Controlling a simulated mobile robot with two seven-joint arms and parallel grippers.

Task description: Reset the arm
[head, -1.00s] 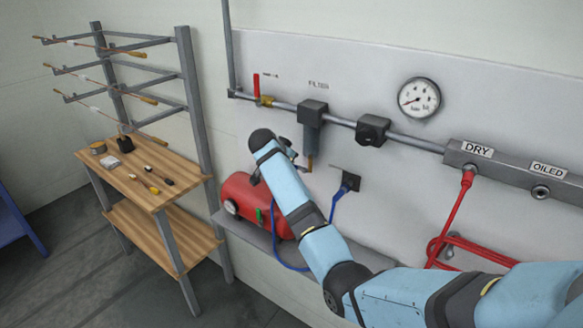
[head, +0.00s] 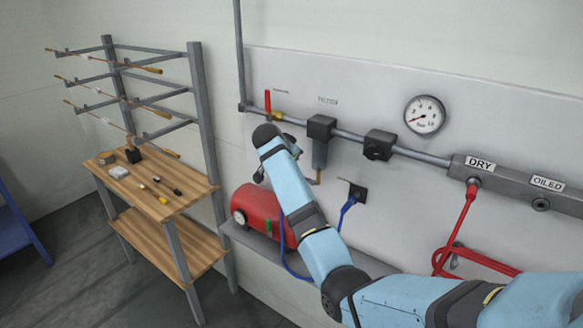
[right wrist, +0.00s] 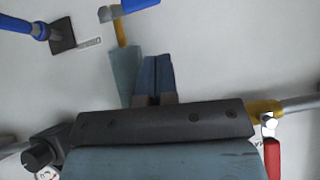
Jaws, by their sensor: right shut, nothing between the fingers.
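My right arm (head: 335,262), light blue with dark joints, reaches up from the lower right in the head view. Its gripper (head: 288,166) is partly hidden behind the wrist, left of the filter (head: 319,150) and above the red tank (head: 262,208). In the right wrist view the two dark blue fingers (right wrist: 155,75) are together with nothing between them. The bluish filter bowl (right wrist: 125,75) shows beside them; I cannot tell the gap. My left gripper is in neither view.
A pipe on the wall panel carries a red valve lever (head: 267,101), a black block (head: 379,145) and a gauge (head: 424,114). A red hose (head: 462,222) hangs from the DRY port. A wooden shelf rack (head: 165,190) stands at left. Open floor shows at lower left.

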